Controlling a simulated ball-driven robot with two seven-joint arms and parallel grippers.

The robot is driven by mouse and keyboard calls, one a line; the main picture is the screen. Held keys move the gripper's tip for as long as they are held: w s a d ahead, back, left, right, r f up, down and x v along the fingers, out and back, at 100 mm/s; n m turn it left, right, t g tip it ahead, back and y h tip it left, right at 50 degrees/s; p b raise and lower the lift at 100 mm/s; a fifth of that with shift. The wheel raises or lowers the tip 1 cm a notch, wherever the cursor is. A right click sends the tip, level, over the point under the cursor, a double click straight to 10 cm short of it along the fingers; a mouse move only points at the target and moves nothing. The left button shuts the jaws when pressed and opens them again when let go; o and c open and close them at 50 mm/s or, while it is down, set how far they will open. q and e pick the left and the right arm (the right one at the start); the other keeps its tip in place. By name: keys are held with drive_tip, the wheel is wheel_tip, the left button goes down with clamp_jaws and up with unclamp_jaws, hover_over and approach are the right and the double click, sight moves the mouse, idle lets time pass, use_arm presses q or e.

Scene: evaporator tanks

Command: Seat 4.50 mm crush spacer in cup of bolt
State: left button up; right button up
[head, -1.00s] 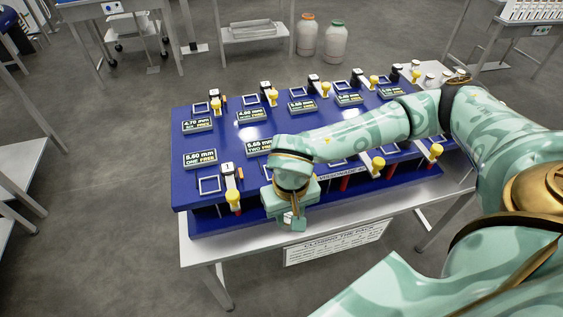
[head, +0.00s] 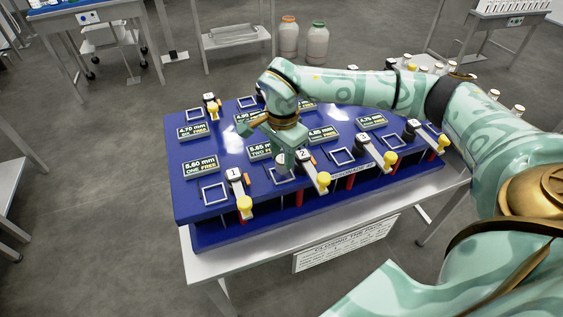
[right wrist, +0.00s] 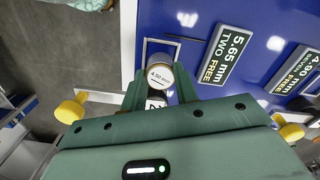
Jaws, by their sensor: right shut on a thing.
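My right gripper (head: 282,166) is over the front row of the blue stand (head: 215,222), beside the lever tagged 2. In the right wrist view its fingers (right wrist: 160,92) are shut on a pale round spacer (right wrist: 160,75) marked 4.50 mm. A square metal frame (right wrist: 176,46) on the stand lies just beyond the spacer. I cannot tell whether the spacer touches the stand. The lever 2 (head: 313,170) with its yellow knob is right of the gripper in the head view. I cannot make out the bolt's cup. My left gripper is not in view.
Label plates such as 5.60 mm (head: 201,166) and several yellow-knobbed levers, one tagged 1 (head: 237,183), crowd the stand. A metal table (head: 215,262) carries it. Two jars (head: 318,45) stand on the floor behind.

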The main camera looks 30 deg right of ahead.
sight(282, 159)
wheel_tip(282, 159, down, 2)
drive_tip(key=shift+f, duration=0.15)
drive_tip(key=o, duration=1.1)
wheel_tip(282, 159, up, 12)
drive_tip(key=shift+r+p, duration=0.15)
drive_tip(key=shift+p, duration=1.1)
